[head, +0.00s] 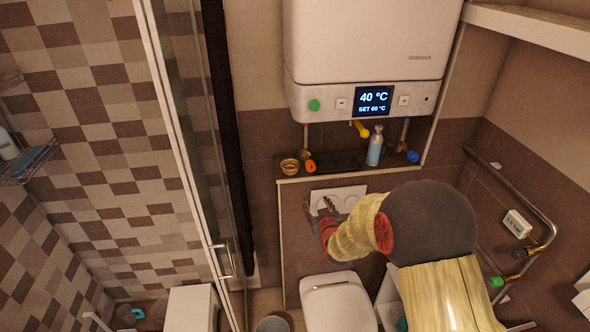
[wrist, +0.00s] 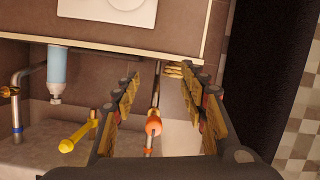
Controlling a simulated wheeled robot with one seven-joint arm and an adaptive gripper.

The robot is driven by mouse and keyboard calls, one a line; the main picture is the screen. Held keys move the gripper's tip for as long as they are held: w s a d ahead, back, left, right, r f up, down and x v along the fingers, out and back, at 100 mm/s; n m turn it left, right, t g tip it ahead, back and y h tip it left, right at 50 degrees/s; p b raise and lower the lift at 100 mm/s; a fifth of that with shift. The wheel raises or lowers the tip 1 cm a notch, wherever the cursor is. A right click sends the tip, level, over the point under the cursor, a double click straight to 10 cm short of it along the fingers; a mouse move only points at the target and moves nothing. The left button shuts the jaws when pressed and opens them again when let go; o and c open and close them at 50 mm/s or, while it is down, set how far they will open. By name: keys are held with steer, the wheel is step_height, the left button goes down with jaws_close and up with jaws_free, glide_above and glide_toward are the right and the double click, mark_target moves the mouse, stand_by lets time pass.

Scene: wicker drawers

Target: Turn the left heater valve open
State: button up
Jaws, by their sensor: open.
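The water heater (head: 365,60) hangs on the wall, with pipes below it. The left heater valve has a rounded orange handle (head: 310,166) beneath the heater's left side. In the wrist view the orange handle (wrist: 153,126) appears between my two fingers, on a thin pipe, with clear space on both sides. My gripper (head: 320,206) is open and empty, below the shelf and in front of the flush plate in the head view. Its fingers also frame the wrist view (wrist: 160,74). I cannot tell the depth between the fingers and the handle.
A yellow valve handle (head: 360,129) and a blue one (head: 412,156) sit to the right. A blue bottle (head: 375,147) and a small wicker bowl (head: 290,166) stand on the dark shelf (head: 342,163). The toilet (head: 338,300) is below; a glass shower door (head: 195,130) is left.

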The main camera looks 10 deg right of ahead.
mark_target(311, 169)
step_height(311, 169, up, 9)
steer(key=w+t, duration=0.2)
steer(key=t, duration=0.2)
steer(key=shift+n, duration=0.3)
steer(key=shift+w+a+r+p, duration=0.1)
steer(key=shift+w+p, duration=0.05)
steer(key=shift+w, duration=1.15)
steer(key=shift+w+a+r+p, duration=0.1)
steer(key=shift+w+a+p, duration=0.1)
steer(key=shift+w, duration=1.05)
steer(key=shift+w+a+p, duration=0.1)
steer(key=shift+w+p, duration=0.05)
steer(key=shift+w, duration=1.15)
steer(key=shift+c, duration=0.7)
jaws_close()
